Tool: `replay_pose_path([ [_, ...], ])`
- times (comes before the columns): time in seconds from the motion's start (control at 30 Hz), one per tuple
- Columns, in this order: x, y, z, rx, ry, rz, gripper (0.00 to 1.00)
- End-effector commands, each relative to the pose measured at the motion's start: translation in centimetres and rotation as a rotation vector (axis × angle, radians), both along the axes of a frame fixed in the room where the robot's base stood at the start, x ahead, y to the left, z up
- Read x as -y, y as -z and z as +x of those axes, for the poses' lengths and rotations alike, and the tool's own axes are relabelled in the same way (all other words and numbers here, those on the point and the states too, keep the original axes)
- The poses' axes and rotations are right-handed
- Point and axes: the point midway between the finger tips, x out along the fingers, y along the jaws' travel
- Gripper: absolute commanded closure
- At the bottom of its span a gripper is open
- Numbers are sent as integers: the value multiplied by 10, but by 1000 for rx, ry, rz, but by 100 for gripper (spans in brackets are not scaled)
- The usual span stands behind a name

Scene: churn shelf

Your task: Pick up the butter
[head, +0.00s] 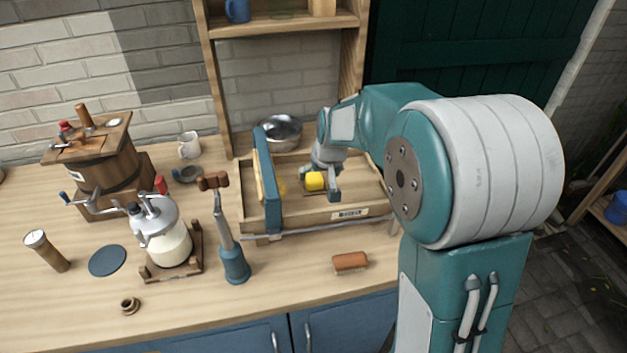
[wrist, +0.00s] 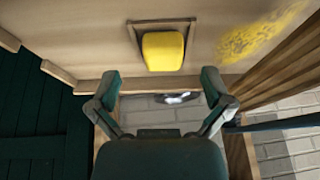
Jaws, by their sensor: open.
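The butter (head: 315,181) is a small yellow block inside a wooden tray (head: 310,218) on the workbench. In the wrist view the butter (wrist: 163,51) sits on a small framed wooden square, ahead of the fingers and roughly centred between them. My gripper (head: 321,184) is at the butter inside the tray, with one finger showing on each side. In the wrist view my gripper (wrist: 160,80) is open with nothing between its fingertips. The arm hides part of the tray's right side.
A blue-edged upright board (head: 267,180) stands in the tray left of the butter. A metal bowl (head: 280,132) is behind. A brush (head: 350,263) lies in front. A glass churn (head: 164,235) and wooden churn (head: 103,160) stand left. A yellow smear (wrist: 262,32) marks the surface beside the butter.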

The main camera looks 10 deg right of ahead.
Motion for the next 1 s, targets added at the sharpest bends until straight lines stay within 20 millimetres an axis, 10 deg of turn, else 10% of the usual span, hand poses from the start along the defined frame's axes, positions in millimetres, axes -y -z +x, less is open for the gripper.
replay_pose_path([
  [0.57,-7,39,21,1,0,0,0],
  [0.77,-6,39,21,0,0,0,84],
  [1.0,-6,39,21,0,0,0,84],
])
